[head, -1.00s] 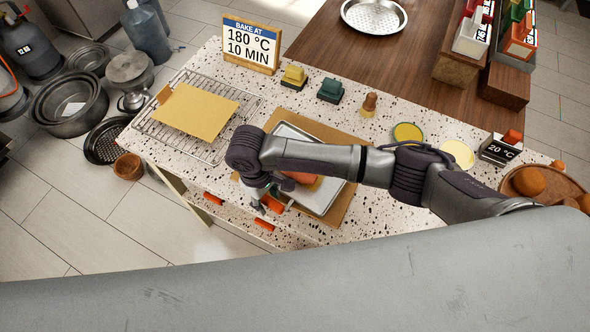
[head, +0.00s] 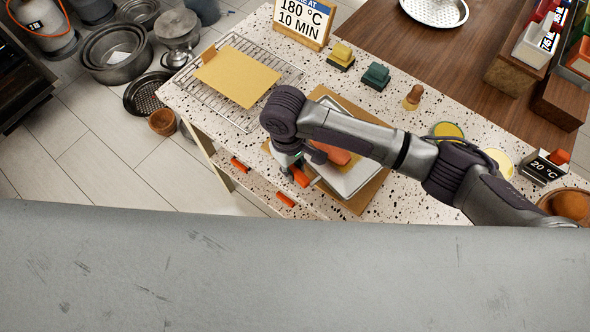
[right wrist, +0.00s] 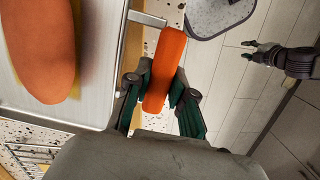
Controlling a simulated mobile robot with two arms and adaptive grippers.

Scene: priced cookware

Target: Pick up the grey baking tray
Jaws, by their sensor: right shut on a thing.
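The grey baking tray (head: 352,183) lies on a brown board at the counter's front edge, partly hidden by my right arm. An orange, loaf-like thing (head: 340,157) lies on it. In the right wrist view the tray's rim (right wrist: 121,60) and the orange thing (right wrist: 42,45) show at left. An orange handle (right wrist: 164,70) joins the tray side by a metal rod. My right gripper (right wrist: 160,88) is shut on this handle, one finger on each side. In the head view, it (head: 300,172) is at the tray's near-left side. My left gripper (right wrist: 247,50) is open and empty, away from the tray over the floor.
A wire rack (head: 218,105) with a yellow sheet (head: 238,76) lies left of the tray. Yellow (head: 341,56) and green (head: 376,77) blocks and a small brush-like thing (head: 413,97) stand behind it. Orange handles (head: 240,165) show below the counter front. The floor in front is clear.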

